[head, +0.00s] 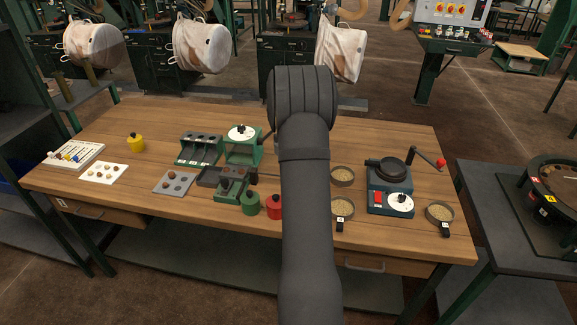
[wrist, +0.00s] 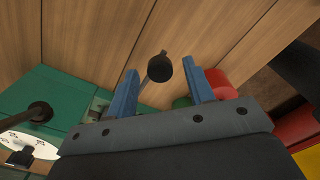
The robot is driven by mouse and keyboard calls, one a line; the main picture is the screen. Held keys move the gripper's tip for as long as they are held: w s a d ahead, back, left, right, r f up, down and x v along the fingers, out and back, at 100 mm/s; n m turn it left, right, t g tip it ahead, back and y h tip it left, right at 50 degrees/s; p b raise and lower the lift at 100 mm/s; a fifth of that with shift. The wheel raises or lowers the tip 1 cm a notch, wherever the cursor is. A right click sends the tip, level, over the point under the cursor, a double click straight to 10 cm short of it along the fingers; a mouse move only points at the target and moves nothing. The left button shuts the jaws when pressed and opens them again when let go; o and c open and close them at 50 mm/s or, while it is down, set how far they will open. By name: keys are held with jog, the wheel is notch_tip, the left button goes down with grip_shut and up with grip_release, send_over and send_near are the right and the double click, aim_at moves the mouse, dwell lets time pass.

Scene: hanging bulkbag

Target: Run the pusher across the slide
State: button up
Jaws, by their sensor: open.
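In the head view my gripper is hidden behind my own arm. A dark slide-like block (head: 209,177) lies mid-table, with a small green fixture (head: 229,190) in front of it. A small black upright (head: 252,175) stands at its right end. I cannot tell whether it is the knob in the wrist view.
A green dial stand (head: 243,152) and green rack (head: 199,149) stand behind. A green pot (head: 250,203) and red pot (head: 273,207) stand in front. Pans of grain (head: 342,176) and a cranked machine (head: 390,180) are right.

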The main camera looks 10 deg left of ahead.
jog(key=shift+f, duration=0.1)
grip_shut()
jog(key=a, duration=0.9)
jog(key=shift+a, duration=0.15)
grip_release()
notch_tip(320, 180, up, 18)
jog(key=shift+f, duration=0.25)
jog(key=shift+f, duration=0.1)
